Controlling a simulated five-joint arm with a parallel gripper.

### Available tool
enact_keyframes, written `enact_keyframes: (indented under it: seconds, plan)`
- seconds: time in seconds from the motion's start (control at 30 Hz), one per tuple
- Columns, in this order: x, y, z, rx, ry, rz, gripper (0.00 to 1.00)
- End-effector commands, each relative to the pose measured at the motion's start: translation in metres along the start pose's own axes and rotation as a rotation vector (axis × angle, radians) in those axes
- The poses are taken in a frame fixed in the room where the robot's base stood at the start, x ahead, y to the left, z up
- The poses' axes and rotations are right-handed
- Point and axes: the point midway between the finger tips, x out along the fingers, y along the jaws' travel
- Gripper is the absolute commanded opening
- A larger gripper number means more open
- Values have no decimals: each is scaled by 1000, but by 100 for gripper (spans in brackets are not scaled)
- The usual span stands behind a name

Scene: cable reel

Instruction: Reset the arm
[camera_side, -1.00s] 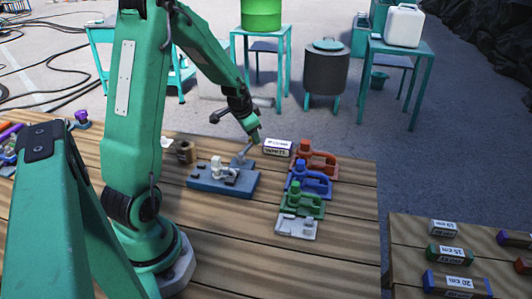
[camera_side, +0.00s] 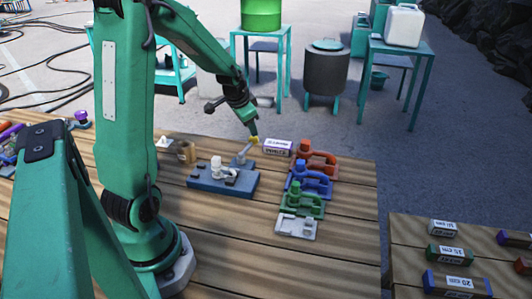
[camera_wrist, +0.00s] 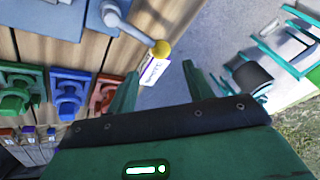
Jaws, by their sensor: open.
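My gripper (camera_side: 250,122) is above the back of the wooden bench in the side view, pointing down. In the wrist view my gripper (camera_wrist: 160,82) shows two green fingers apart with nothing held between them. A blue cable reel base (camera_side: 222,183) with a white part on top sits on the bench. Its grey crank (camera_side: 241,158) ends in a yellow knob (camera_side: 254,140), just below my fingertips. The knob (camera_wrist: 161,48) also shows in the wrist view, a little beyond the fingertips; I cannot tell the exact gap.
A white labelled box (camera_side: 277,147) stands just right of the knob. Red, blue, green and grey clamp-like pieces (camera_side: 304,206) line the bench's right side.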

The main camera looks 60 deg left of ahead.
Motion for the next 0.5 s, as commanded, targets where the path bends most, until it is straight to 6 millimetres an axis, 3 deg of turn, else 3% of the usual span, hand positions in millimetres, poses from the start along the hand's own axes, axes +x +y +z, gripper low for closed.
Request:
enact_keyframes:
  seconds: [0.27, 0.5]
  plan:
    - [-29, 24, -9, -3, 21, 15, 52]
    - [-79, 67, -14, -15, 54, 48, 52]
